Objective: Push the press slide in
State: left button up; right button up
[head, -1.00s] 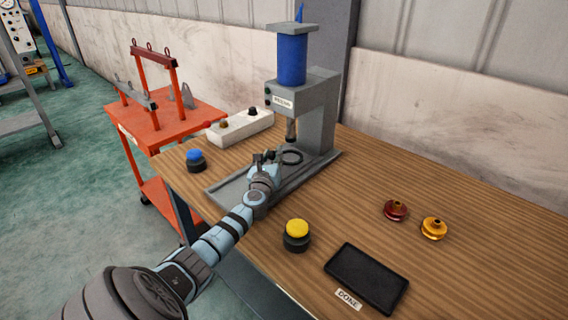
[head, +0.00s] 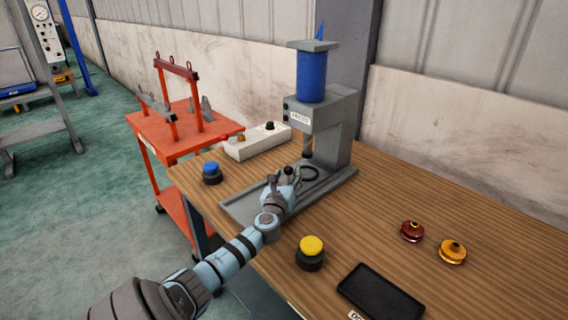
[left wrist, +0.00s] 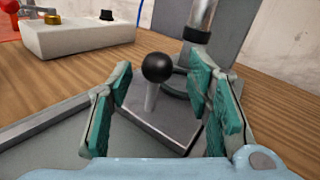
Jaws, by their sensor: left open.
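The blue-topped grey press (head: 322,118) stands at the back edge of the wooden table, its base rail reaching toward the front left. The press slide (left wrist: 150,125) is a grey plate on the rail with a short post and a black ball knob (left wrist: 158,67). The knob also shows in the head view (head: 288,171). A dark ring (head: 310,173) lies under the ram, behind the knob. My left gripper (head: 281,176) is open at the knob. In the left wrist view, the knob shows between its teal fingers (left wrist: 160,98), touching neither visibly. My right gripper is out of view.
A white control box (head: 255,145) stands left of the press. A blue button (head: 211,172) and a yellow button (head: 311,252) flank the rail. Red (head: 412,231) and gold (head: 452,251) pulleys and a black tray (head: 380,292) lie to the right. An orange cart (head: 165,145) stands beyond.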

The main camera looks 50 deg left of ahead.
pick_arm(q)
jog(key=v, duration=0.9)
